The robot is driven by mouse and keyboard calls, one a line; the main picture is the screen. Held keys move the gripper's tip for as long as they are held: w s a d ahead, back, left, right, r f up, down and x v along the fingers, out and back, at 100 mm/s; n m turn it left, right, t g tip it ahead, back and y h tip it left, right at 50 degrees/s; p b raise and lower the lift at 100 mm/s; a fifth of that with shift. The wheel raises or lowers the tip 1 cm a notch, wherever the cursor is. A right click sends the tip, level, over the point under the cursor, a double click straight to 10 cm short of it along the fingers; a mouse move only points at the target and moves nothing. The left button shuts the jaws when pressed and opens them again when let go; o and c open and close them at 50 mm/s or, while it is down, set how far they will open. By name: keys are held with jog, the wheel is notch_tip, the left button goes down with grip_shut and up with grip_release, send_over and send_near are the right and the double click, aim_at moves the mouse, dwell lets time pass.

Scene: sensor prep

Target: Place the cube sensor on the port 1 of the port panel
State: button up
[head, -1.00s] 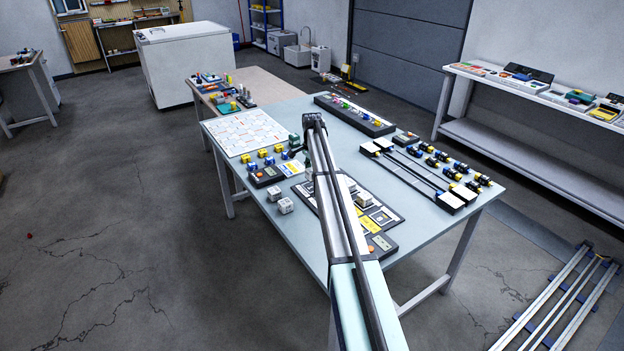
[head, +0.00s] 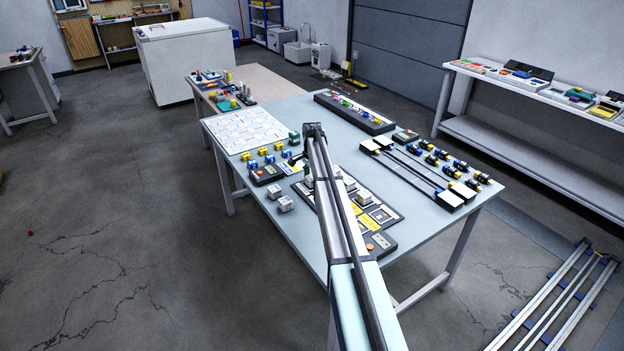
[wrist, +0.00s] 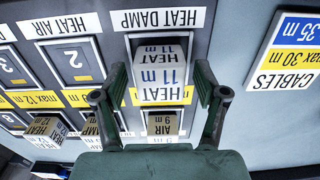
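A white cube sensor marked "HEAT 11 m" (wrist: 161,78) sits on the port panel (wrist: 110,22) at the port labelled "HEAT DAMP" in the wrist view. Its port number is hidden under it; ports 2 and 3 show to the left. My gripper (wrist: 161,80) is open, its green fingers on either side of the cube with visible gaps. Whether the cube is fully seated cannot be told. In the head view my arm covers part of the panel (head: 392,222), and the fingertips are not clear.
Another cube marked "AIR 9 m" (wrist: 163,122) lies close to my palm, and a "HEAT 12 m" cube (wrist: 50,130) is at lower left. Two white cubes stand on the table (head: 285,203). A cables board (wrist: 290,55) is to the right.

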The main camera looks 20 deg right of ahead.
notch_tip(320, 180, up, 12)
jog(key=b, duration=0.3)
jog(key=shift+r, duration=0.15)
